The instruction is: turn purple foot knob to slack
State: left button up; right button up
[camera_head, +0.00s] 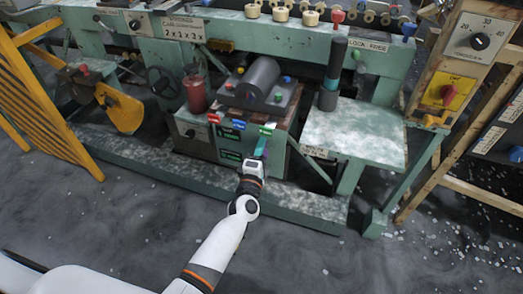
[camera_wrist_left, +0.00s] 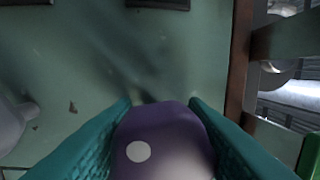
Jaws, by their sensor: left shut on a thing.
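The purple foot knob (camera_wrist_left: 160,145) fills the lower middle of the left wrist view, rounded, with one white dot on its face left of centre. The teal fingers of my left gripper (camera_wrist_left: 160,118) lie along both its sides and are shut on it. In the head view my left gripper (camera_head: 261,149) is at the right part of the front of the green cabinet (camera_head: 203,147); the knob is hidden there by the gripper and wrist. My right gripper is not in view.
Small dark signs with green lettering (camera_head: 230,134) sit on the cabinet left of the gripper. A grey cylinder (camera_head: 258,76) lies on top. A green table (camera_head: 355,130) stands to the right, with a low green beam (camera_head: 180,180) in front. The grey floor (camera_head: 330,265) is open.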

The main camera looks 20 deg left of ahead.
pick_arm(q)
jog(key=shift+n, duration=0.4)
jog(key=o, duration=0.9)
jog(key=shift+o, duration=0.2)
jog(key=shift+s, duration=0.25)
jog(key=s+f+p, duration=0.1)
jog(key=s, duration=1)
jog(key=shift+s+d, duration=0.25)
jog(key=shift+d, duration=0.1)
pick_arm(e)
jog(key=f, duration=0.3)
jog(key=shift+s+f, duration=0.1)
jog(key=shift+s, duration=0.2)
